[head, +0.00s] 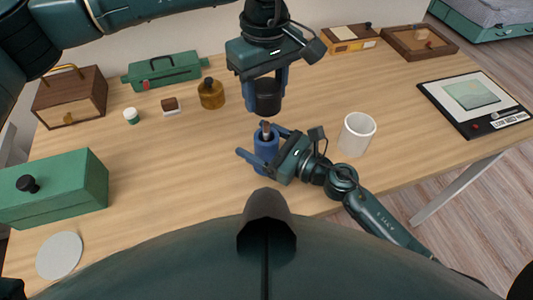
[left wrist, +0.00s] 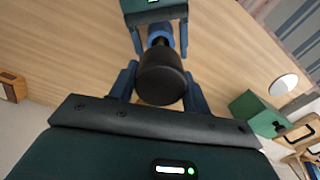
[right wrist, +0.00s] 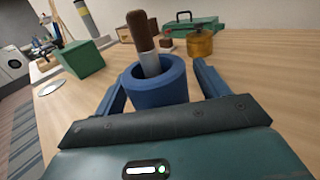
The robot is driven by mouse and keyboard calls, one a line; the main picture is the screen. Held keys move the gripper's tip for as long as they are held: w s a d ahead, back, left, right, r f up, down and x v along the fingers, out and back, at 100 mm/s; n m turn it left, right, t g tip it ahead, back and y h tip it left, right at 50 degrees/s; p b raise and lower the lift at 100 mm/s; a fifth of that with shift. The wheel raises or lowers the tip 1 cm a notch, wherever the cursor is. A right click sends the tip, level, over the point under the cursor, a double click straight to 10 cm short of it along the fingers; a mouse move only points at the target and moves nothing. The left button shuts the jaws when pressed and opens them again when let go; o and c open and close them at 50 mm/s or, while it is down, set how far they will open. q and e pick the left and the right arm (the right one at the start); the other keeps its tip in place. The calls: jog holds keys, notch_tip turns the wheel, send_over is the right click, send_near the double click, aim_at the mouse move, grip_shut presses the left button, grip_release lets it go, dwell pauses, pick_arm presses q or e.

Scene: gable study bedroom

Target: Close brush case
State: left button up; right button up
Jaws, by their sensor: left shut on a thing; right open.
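The blue brush case body (head: 266,158) stands upright on the desk, with a brown and pale brush (right wrist: 142,35) sticking out of its open top. The case is large in the right wrist view (right wrist: 158,90). My right gripper (head: 262,146) is open, its fingers on either side of the case. My left gripper (head: 267,88) is shut on a black cap (head: 267,101) and holds it above the case, apart from it. The cap fills the middle of the left wrist view (left wrist: 162,78) and partly hides the blue case (left wrist: 160,36).
A white cup (head: 357,135) stands right of my right gripper. A green box (head: 60,190) is at left. The desk left of the case is clear.

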aim_at(265, 122)
jog(key=c, duration=1.5)
pick_arm(q)
jog(key=shift+f, duration=2.5)
pick_arm(e)
jog(key=shift+o, duration=0.2)
pick_arm(q)
jog(key=shift+f, duration=0.9)
jog(key=shift+f, duration=0.6)
jog(key=o, duration=1)
